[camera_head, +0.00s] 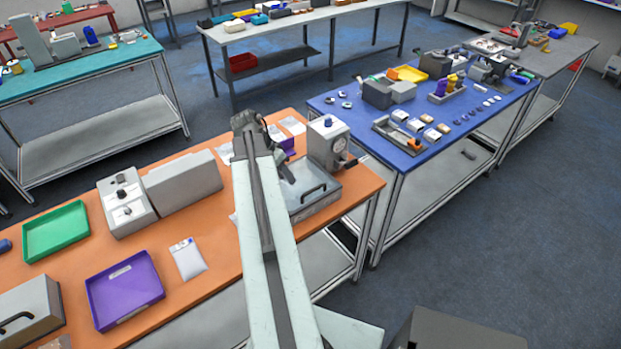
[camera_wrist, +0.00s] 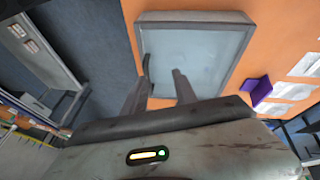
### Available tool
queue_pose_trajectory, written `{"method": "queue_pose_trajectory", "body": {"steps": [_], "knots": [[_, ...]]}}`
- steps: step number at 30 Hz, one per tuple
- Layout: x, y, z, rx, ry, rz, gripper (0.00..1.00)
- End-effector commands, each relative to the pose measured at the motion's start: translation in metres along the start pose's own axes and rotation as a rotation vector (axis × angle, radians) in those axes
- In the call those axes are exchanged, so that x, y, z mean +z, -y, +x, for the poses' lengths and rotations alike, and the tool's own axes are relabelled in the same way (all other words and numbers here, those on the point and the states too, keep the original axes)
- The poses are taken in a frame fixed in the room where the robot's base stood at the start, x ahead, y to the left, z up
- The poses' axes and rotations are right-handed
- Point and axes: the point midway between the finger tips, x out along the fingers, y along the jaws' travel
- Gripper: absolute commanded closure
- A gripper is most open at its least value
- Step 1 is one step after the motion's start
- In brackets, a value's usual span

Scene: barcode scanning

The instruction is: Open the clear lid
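The clear lid (camera_head: 322,180) is a pale bluish see-through panel in a grey frame, lying flat and shut on a box on the orange table. A dark bar handle (camera_head: 312,190) is on it. In the wrist view the lid (camera_wrist: 195,55) fills the upper middle, and the dark handle (camera_wrist: 148,66) shows at its left side. My gripper (camera_wrist: 163,76) is open and empty, its two fingers apart over the lid. The left fingertip appears close to the handle; I cannot tell whether they touch. In the head view my gripper (camera_head: 283,170) is beside the box, partly behind my arm.
A grey device with a blue knob (camera_head: 327,142) stands right behind the box. A grey block (camera_head: 183,185), a purple tray (camera_head: 124,290), a green tray (camera_head: 56,232) and a white pouch (camera_head: 188,258) are on the orange table (camera_head: 205,285). A blue table (camera_head: 345,118) stands to the right.

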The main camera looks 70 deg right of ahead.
Motion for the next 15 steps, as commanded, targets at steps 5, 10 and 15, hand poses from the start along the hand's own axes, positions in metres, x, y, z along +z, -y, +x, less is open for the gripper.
{"method": "queue_pose_trajectory", "body": {"steps": [5,10,15], "knots": [[-0.040,-0.033,0.010,0.043,-0.012,0.151,0.66],[-0.040,-0.034,0.015,0.045,-0.013,0.158,0.66],[-0.038,-0.033,0.036,0.045,-0.012,0.157,0.66]]}}
